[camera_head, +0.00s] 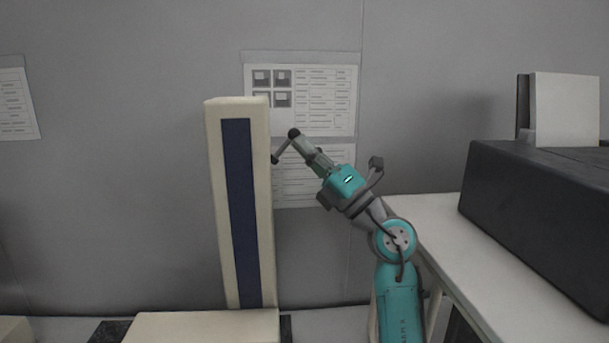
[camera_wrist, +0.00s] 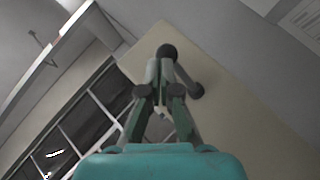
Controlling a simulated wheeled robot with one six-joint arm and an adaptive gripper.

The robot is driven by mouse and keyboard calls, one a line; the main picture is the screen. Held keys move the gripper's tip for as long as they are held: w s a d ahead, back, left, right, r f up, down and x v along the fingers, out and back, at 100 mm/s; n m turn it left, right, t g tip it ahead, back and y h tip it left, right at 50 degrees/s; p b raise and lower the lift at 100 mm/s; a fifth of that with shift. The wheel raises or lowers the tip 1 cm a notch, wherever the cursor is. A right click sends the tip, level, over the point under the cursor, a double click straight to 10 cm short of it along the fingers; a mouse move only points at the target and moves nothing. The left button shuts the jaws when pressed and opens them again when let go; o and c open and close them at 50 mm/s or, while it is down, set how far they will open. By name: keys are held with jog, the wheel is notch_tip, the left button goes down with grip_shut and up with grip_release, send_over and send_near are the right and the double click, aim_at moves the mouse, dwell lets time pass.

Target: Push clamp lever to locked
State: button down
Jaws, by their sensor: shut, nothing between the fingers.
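The clamp lever (camera_head: 284,147) is a short grey bar on the right side of a tall cream column (camera_head: 263,200). It slants up and right from a dark pivot by the column to a black knob (camera_head: 294,133). My gripper (camera_head: 304,143) is shut and empty, with its tips right at the knob; I cannot tell whether they touch it. In the wrist view, the knob (camera_wrist: 167,51) shows just beyond the closed fingertips (camera_wrist: 166,72), and the lever bar (camera_wrist: 184,75) runs down and right from it. The fingers partly hide the knob's near side.
The column has a dark blue stripe (camera_head: 241,200) and stands behind a cream block (camera_head: 200,327). A white table (camera_head: 440,235) with a large dark box (camera_head: 540,220) is at the right. Papers (camera_head: 325,95) hang on the grey wall. Space right of the knob, above my arm, is clear.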

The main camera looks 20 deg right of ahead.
notch_tip(320, 180, up, 10)
dwell(0.5)
